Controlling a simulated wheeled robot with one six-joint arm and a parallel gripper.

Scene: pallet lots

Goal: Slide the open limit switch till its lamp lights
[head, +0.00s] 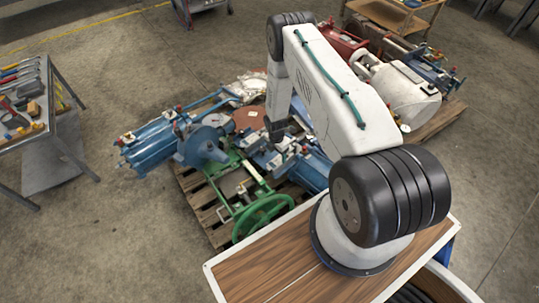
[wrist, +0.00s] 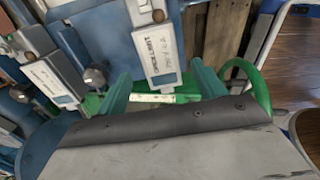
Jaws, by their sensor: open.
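My gripper (wrist: 160,72) shows in the wrist view with its two teal fingers apart and nothing clearly held between them. A white box with dark lettering (wrist: 157,52), which looks like a limit switch, stands just beyond and between the fingertips. A brown round knob or unlit lamp (wrist: 158,16) sits at its top. A second similar white box (wrist: 52,80) is to the left, with a brown knob (wrist: 30,55) above it. I cannot tell which switch is open. No lit lamp shows. In the head view my gripper (head: 276,134) is low over the pallet parts, its fingers too small to read.
The wooden pallet (head: 222,236) is crowded with blue machinery (head: 155,145) and a green handwheel (head: 262,217). A second loaded pallet (head: 440,118) stands behind at right. A tool table (head: 60,125) stands at left, with clear floor between (head: 100,95).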

